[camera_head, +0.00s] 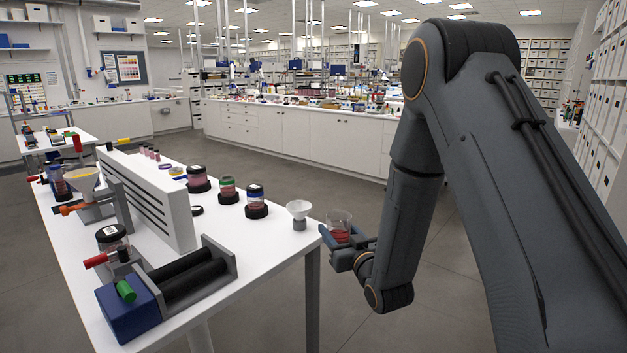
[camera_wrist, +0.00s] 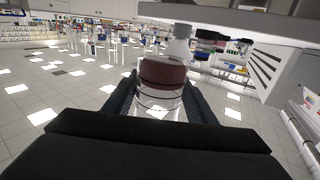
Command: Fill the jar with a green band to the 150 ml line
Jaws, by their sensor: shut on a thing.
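The jar with a green band (camera_head: 228,188) stands upright in a dark base on the white table in the head view. Some reddish content shows below its band; I cannot read its level or any line. My gripper (camera_head: 345,246) is shut on a clear cup (camera_head: 339,216) with dark red content, held upright beyond the table's right end. In the wrist view, which looks upside down, the cup (camera_wrist: 165,74) sits between my fingers (camera_wrist: 160,108).
Two dark-lidded jars (camera_head: 198,178) (camera_head: 256,200) flank the green-banded one. A black disc (camera_head: 197,210) lies nearby. A white slotted panel (camera_head: 155,198) and a roller machine (camera_head: 185,275) occupy the table's left and front. The table's right front (camera_head: 262,245) is clear.

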